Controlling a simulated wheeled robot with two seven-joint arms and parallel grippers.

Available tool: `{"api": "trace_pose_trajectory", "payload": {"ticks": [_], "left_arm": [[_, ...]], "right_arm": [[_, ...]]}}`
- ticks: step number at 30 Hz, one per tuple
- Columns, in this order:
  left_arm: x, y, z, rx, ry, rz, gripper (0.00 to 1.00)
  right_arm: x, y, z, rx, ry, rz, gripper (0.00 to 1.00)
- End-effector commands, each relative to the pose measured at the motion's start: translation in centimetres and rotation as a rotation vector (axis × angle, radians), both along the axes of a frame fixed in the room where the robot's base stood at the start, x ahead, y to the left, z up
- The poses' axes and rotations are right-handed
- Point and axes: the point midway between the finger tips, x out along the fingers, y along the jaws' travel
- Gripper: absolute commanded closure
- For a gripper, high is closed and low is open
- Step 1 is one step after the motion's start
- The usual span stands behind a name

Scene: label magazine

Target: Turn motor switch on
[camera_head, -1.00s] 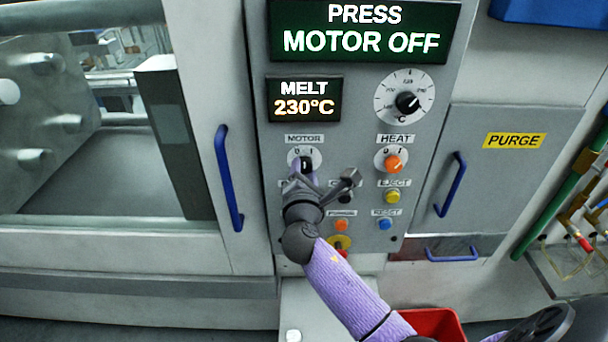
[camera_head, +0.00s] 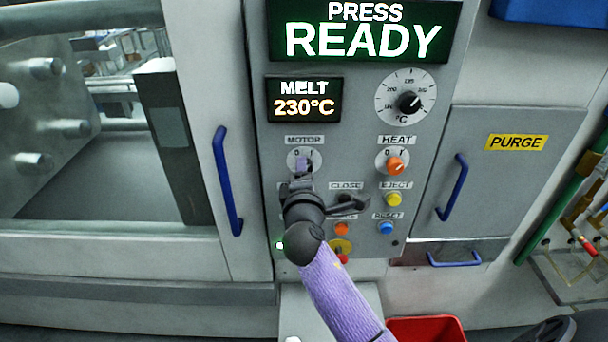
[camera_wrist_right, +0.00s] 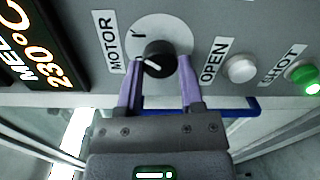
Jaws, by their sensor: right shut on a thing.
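The motor switch (camera_wrist_right: 158,58) is a black round knob with a white pointer line on a pale dial, beside the MOTOR label. In the head view its dial (camera_head: 292,158) is partly covered by my right gripper (camera_head: 304,168). In the right wrist view the two purple fingers of my right gripper (camera_wrist_right: 161,68) stand one on each side of the knob, shut on it. The pointer is turned away from the vertical mark on the dial. The upper display (camera_head: 364,32) reads PRESS READY. My left gripper is not in view.
The orange HEAT knob (camera_head: 395,165), yellow EJECT button (camera_head: 393,199) and blue RESET button (camera_head: 386,228) sit right of my arm. A green lit button (camera_wrist_right: 303,75) is marked SHOT. Blue door handles (camera_head: 228,182) (camera_head: 452,187) flank the panel. A red bin (camera_head: 428,329) stands below.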

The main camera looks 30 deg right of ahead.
Motion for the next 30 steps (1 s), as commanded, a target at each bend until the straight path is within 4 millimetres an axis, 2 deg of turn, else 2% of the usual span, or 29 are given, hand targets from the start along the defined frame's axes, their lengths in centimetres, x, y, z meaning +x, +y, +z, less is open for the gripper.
{"api": "trace_pose_trajectory", "payload": {"ticks": [14, 15, 19, 27, 30], "left_arm": [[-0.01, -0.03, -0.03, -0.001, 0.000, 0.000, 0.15], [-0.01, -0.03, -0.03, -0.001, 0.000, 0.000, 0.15], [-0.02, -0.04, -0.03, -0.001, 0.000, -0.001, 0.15], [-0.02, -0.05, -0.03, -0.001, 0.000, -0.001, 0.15], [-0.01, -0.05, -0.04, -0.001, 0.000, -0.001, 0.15]], "right_arm": [[-0.01, -0.01, -0.07, 0.011, -0.005, -0.001, 1.00], [-0.01, -0.01, -0.07, 0.011, -0.005, -0.001, 0.43], [-0.01, -0.01, -0.05, 0.010, -0.004, -0.001, 0.16], [-0.07, 0.05, -0.04, 0.010, -0.005, 0.000, 0.16], [-0.90, 0.59, -0.09, 0.010, -0.005, 0.001, 0.16]]}}
